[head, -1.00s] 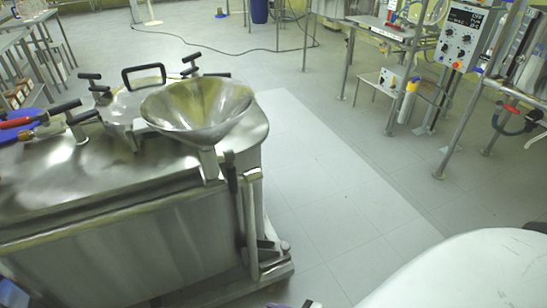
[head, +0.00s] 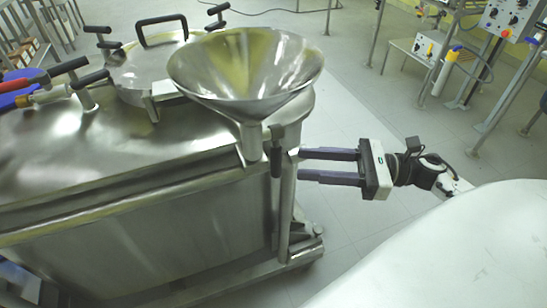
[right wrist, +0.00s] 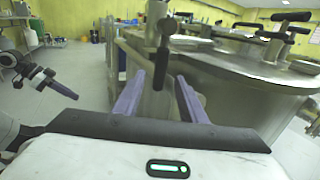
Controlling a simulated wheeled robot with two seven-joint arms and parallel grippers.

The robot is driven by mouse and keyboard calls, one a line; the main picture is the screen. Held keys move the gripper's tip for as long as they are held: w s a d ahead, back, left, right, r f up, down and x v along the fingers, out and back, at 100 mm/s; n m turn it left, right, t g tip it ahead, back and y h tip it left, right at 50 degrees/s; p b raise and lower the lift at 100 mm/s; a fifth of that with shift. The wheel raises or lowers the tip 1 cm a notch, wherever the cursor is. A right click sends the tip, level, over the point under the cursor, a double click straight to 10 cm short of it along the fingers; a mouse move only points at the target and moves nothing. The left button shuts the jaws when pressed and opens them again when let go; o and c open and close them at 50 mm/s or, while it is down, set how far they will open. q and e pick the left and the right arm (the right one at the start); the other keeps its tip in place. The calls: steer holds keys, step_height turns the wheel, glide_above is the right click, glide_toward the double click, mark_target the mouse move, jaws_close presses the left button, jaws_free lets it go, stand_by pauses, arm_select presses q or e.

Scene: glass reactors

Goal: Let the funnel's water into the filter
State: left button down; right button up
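The steel funnel (head: 245,75) sits over the near right corner of the big steel filter vessel (head: 140,245). I cannot tell any water from reflections inside it. A black-gripped lever (head: 276,165) hangs down below the funnel's outlet; it also shows in the right wrist view (right wrist: 162,65). My right gripper (head: 302,165) is open, its two purple fingers pointing at the vessel's corner, close to the lever. In the right wrist view, the lever shows between the fingers, and contact is not visible. My left gripper (right wrist: 55,84) shows small at the left of the right wrist view.
The vessel's lid has a round hatch (head: 148,72) with black handles. A red-handled fitting (head: 25,82) lies at its left. A steel foot rail (head: 255,275) runs along the vessel's base. Floor is free right of the vessel; frames with control boxes (head: 508,15) stand farther back.

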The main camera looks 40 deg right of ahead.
mark_target(276, 161)
steer(key=x, duration=0.7)
steer(key=shift+w+a, duration=0.2)
steer(key=shift+w, duration=0.1)
jaws_close()
